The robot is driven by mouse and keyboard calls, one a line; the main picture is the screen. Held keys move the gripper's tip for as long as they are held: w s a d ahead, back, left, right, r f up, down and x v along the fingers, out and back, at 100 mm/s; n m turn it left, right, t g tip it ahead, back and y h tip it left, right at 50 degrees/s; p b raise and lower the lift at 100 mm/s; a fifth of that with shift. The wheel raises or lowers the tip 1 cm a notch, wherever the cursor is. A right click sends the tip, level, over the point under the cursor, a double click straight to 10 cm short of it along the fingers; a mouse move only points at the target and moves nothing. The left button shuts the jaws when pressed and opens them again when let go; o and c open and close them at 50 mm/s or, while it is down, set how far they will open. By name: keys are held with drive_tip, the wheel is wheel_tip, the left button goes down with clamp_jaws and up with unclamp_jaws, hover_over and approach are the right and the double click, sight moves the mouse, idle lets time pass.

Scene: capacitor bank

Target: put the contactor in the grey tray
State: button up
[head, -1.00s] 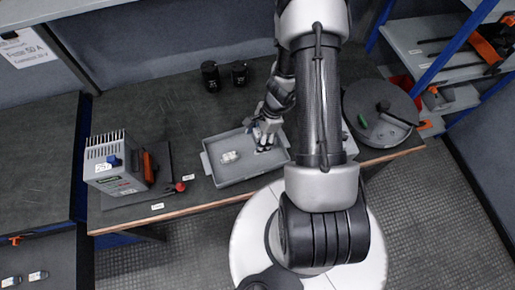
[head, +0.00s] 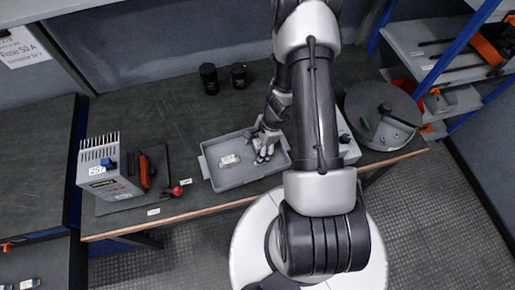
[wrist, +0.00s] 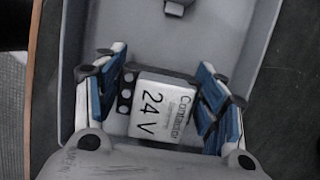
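The grey tray (head: 208,174) is on the bench. My gripper (head: 264,150) is over the right part of the tray in the head view. The tray floor and a side wall (wrist: 68,60) show behind the contactor. The contactor's height above the floor is hard to judge.
A small white item (head: 229,160) lies in the tray's left half. A grey device (head: 108,172) with a red-knobbed lever stands left of the tray. Two black cylinders (head: 209,78) stand behind it. A round grey container (head: 382,115) is at the right.

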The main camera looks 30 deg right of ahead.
drive_tip(key=o, duration=0.3)
drive_tip(key=shift+r, duration=0.15)
drive_tip(key=p+v, duration=0.6)
drive_tip(key=v, duration=0.6)
drive_tip(key=a+r+n+t+h, duration=0.1)
drive_tip(key=a+r+n, duration=0.4)
drive_tip(key=r, duration=0.7)
drive_tip(key=a+r+n+t, duration=0.1)
drive_tip(key=a+r+n, duration=0.35)
drive_tip(key=r, duration=0.75)
drive_tip(key=s+a+r+n+t+h, duration=0.2)
drive_tip(key=s+a+r+n, duration=0.1)
drive_tip(key=s+r+n, duration=0.7)
drive_tip(key=s+r, duration=0.2)
drive_tip(key=s, duration=0.1)
drive_tip(key=shift+a+n, duration=0.35)
drive_tip(key=shift+f, duration=0.1)
